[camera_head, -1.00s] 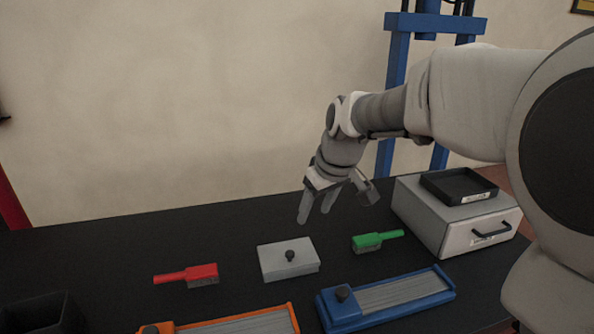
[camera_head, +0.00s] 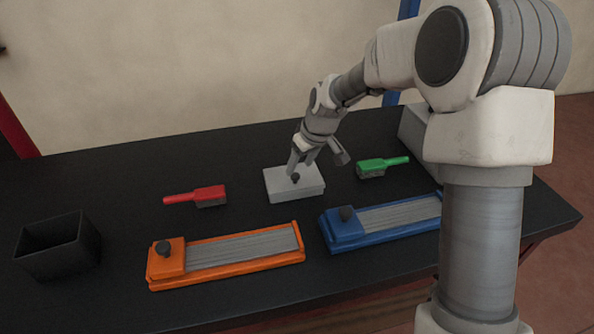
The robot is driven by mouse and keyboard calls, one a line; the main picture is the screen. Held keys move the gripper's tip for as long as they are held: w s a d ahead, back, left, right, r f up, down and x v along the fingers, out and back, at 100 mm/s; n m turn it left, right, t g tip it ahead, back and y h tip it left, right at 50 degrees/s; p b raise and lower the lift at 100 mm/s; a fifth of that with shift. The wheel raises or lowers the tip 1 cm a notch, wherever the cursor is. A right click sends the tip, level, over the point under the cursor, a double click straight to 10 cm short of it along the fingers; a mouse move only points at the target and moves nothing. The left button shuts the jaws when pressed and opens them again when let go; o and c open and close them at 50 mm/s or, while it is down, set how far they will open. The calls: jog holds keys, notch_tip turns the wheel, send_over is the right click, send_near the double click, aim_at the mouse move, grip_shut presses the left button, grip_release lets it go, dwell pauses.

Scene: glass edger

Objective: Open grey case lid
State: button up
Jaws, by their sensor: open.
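The grey case (camera_head: 293,193) sits on the black table, its lid shut, with a small dark knob (camera_head: 295,178) on top. My gripper (camera_head: 300,170) points down over the case. Its fingers are open and are at or very near the knob. I cannot tell whether they touch it.
A red brush (camera_head: 195,196) lies left of the case and a green brush (camera_head: 381,166) lies right. In front are an orange tray (camera_head: 227,270) and a blue tray (camera_head: 380,233), each with a dark knob. A black bin (camera_head: 58,262) stands at the left. My arm partly hides a grey drawer box (camera_head: 413,130).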

aim_at(296, 175)
jog(key=shift+x, duration=2.1)
grip_shut()
